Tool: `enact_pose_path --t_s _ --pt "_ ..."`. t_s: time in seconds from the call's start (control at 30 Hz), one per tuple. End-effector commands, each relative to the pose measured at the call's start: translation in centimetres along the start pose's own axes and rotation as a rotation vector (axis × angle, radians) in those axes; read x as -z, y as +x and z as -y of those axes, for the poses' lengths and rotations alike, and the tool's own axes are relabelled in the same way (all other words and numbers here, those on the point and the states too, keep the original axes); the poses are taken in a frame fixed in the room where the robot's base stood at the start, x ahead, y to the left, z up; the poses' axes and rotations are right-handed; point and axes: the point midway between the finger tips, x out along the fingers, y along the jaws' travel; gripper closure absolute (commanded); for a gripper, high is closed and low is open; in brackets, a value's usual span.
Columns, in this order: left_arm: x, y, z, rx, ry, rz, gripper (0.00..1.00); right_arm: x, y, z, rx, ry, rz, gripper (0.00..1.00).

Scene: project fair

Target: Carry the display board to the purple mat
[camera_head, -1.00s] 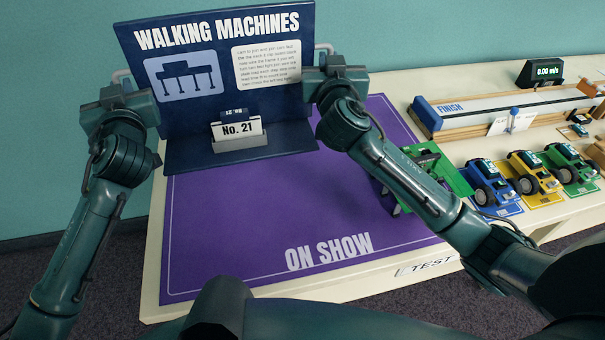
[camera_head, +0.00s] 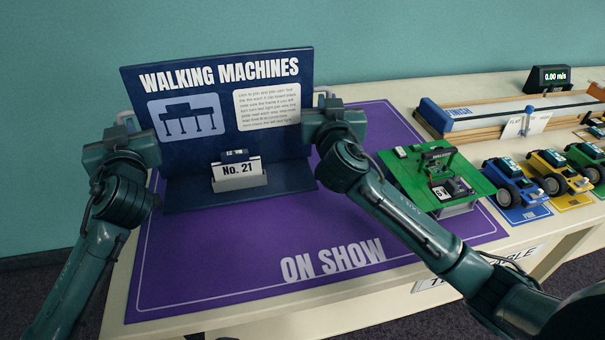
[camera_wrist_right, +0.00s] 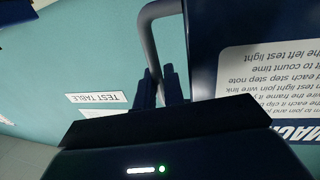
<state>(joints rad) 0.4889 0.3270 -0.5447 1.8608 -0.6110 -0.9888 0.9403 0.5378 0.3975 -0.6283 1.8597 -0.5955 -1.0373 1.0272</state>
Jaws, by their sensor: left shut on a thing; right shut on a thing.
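The dark blue display board (camera_head: 275,150), headed "WALKING MACHINES", is upright over the back left part of the purple mat (camera_head: 230,265) marked "ON SHOW". A white "No. 21" card (camera_head: 239,174) stands on its base. My left gripper (camera_head: 124,128) is shut at the board's left handle. My right gripper (camera_head: 322,106) is shut at the right handle; in the right wrist view its fingers are at the grey handle (camera_wrist_right: 149,45), beside the board's text panel (camera_wrist_right: 265,85). I cannot tell whether the base touches the mat.
A green board (camera_head: 415,177) with a small machine lies at the mat's right edge. Blue (camera_head: 512,183), yellow (camera_head: 556,172) and green (camera_head: 590,160) model cars stand farther right. A track (camera_head: 500,109) with a speed display (camera_head: 548,78) is behind. The mat's front is clear.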

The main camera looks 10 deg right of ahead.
Motion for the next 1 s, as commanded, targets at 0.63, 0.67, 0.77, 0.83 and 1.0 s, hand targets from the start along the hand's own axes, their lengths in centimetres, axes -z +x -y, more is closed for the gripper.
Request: enact_pose_path --t_s 0.63,0.67,0.77,0.83,1.0 --pt "-1.6 0.2 0.6 0.016 0.003 -0.004 1.00 -1.5 0.2 -0.6 -0.016 -0.002 -0.004 1.00" --pt "-1.7 0.2 0.6 0.016 0.003 -0.004 1.00 -1.7 0.2 -0.6 -0.016 -0.002 -0.004 1.00" --pt "-2.4 0.2 0.6 0.016 0.003 -0.004 1.00 -2.4 0.2 -0.6 -0.016 -0.002 -0.004 1.00" --pt "-2.8 0.2 0.6 0.016 0.003 -0.004 1.00 -2.8 0.2 -0.6 -0.016 -0.002 -0.004 1.00" --pt "-3.8 0.2 0.5 0.016 0.003 -0.004 1.00 -3.8 0.2 -0.5 -0.016 -0.002 -0.004 1.00"
